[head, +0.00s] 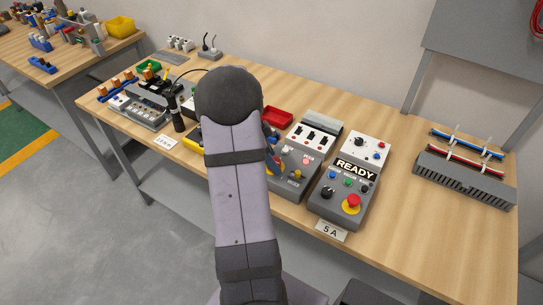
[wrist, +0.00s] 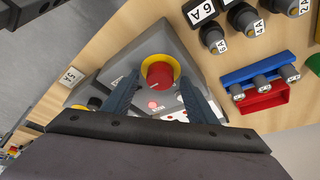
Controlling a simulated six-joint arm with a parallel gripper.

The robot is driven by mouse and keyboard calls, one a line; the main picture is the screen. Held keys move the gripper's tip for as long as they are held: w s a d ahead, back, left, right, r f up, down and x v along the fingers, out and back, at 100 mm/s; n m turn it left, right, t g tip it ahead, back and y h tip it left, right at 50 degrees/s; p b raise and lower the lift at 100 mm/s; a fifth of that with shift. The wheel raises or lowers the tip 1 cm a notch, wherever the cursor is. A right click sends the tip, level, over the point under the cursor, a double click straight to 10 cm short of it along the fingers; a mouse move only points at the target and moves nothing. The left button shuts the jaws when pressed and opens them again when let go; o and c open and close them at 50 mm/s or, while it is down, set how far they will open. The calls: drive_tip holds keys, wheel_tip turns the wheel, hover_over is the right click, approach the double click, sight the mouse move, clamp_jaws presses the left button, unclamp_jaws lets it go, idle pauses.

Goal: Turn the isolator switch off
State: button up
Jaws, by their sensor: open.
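The isolator switch is a red knob on a round yellow plate (wrist: 160,72), set on a grey box (wrist: 140,55) in the wrist view. In the head view that box (head: 290,185) is partly behind my arm, which hides the knob. My gripper (wrist: 161,80) is open, with its two blue-grey fingers apart on either side of the knob in the picture. Nothing is held. I cannot tell how close the fingertips are to the knob or whether they touch the box. A red lamp (wrist: 153,104) is lit on the same box. The knob's marked position is too small to read.
A READY box (head: 345,185) with a red push button on yellow stands to the right, behind a 5 A sign (head: 331,230). A toggle panel (head: 318,133) and a red bin (head: 278,117) are behind. A grey duct (head: 462,178) lies far right; bench between is clear.

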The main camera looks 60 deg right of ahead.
drive_tip(key=shift+f, duration=0.1)
drive_tip(key=c, duration=1.1)
drive_tip(key=shift+o, duration=0.2)
